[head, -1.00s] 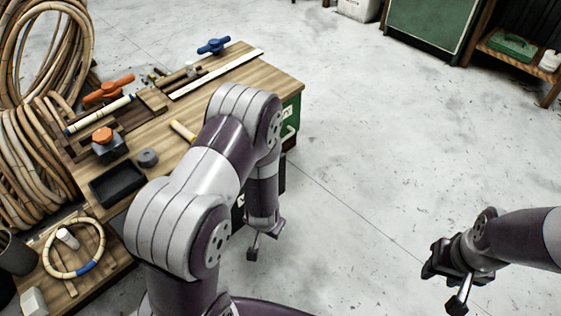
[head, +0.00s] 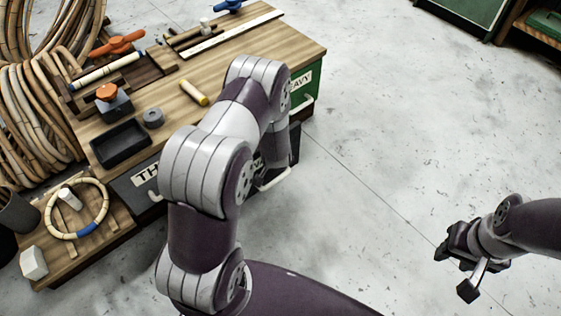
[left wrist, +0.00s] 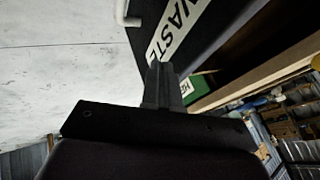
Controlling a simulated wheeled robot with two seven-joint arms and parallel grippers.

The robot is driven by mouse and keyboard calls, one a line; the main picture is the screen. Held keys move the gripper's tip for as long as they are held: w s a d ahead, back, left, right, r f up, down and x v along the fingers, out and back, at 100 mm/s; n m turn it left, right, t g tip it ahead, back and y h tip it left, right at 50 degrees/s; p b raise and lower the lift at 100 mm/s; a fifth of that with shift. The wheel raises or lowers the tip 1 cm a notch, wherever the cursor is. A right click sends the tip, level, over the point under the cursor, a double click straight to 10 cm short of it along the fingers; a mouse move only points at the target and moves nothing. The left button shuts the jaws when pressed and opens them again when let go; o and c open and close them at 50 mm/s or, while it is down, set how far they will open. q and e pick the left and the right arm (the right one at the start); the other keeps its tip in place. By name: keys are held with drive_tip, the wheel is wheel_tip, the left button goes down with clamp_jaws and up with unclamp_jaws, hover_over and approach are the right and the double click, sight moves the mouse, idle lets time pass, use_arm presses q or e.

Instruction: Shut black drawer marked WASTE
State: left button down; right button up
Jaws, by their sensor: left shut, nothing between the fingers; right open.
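The black drawer marked WASTE (left wrist: 205,38) fills the top of the left wrist view, with a white handle (left wrist: 128,20) at its left. In the head view its front (head: 293,145) and pale handle (head: 273,181) show beside my left arm, which hides much of it. It seems to stand out from the bench, but how far is unclear. My left gripper (left wrist: 163,68) is shut and empty, its tips at the drawer front; I cannot tell if they touch. The head view hides this gripper behind the arm. My right gripper (head: 466,264) is open and empty, over bare floor.
The wooden bench (head: 245,55) has a green drawer (head: 304,84) and a black drawer with a label starting TH (head: 147,175). A black tray (head: 120,144), clamps and a yellow-handled tool (head: 194,93) lie on top. Rattan coils stand left. The floor at right is clear.

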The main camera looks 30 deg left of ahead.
use_arm(q)
drive_tip(key=shift+w+a, duration=0.3)
drive_tip(key=shift+a, duration=0.55)
use_arm(e)
drive_tip(key=shift+f, duration=0.4)
use_arm(q)
drive_tip(key=w+a, duration=0.3)
drive_tip(key=a, duration=0.4)
drive_tip(key=w+a, duration=0.3)
drive_tip(key=a, duration=0.5)
drive_tip(key=shift+w+b, duration=0.15)
drive_tip(key=shift+b, duration=0.15)
use_arm(e)
drive_tip(key=shift+w+a+f, duration=0.1)
drive_tip(key=shift+w+a, duration=0.1)
drive_tip(key=shift+a, duration=0.3)
drive_tip(key=shift+w+a, duration=0.2)
drive_tip(key=shift+a, duration=0.25)
use_arm(q)
drive_tip(key=shift+a, duration=0.15)
